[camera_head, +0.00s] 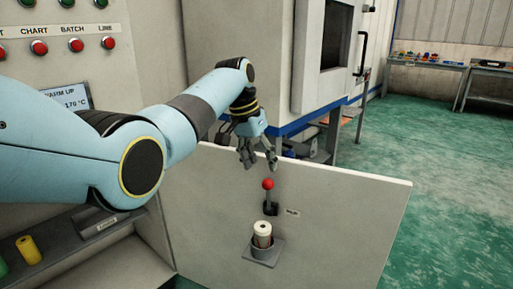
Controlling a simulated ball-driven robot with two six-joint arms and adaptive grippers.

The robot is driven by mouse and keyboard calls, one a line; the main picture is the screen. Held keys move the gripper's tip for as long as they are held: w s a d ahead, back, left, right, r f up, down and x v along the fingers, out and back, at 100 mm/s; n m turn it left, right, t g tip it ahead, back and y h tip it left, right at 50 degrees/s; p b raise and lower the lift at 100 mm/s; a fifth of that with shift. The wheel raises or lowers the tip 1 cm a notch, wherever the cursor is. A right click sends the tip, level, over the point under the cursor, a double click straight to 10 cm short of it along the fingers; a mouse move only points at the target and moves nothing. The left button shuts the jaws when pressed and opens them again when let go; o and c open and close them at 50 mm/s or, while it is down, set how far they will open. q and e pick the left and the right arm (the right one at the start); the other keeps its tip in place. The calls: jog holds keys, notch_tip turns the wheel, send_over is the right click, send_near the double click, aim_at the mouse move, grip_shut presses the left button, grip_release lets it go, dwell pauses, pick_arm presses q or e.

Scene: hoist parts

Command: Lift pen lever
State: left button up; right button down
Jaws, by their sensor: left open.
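The lever (268,196) has a red ball knob on a short dark stem. It is mounted on a pale upright panel (335,215), beside a small label. Below it a white cylinder (263,230), which could be the pen, stands in a grey holder (262,252) on the same panel. My left gripper (259,162) hangs open and empty above the lever, close to the panel's top edge, with a gap between its fingers and the red knob. My right gripper is not in view.
A control cabinet with red and green buttons (108,43) and a small screen stands at the left. A recess at lower left holds a yellow roll (29,250). A white machine (240,50) stands behind the panel. Green floor (440,160) is clear at the right.

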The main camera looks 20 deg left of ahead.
pick_arm(q)
jog(key=v, duration=0.4)
jog(key=shift+c, duration=0.2)
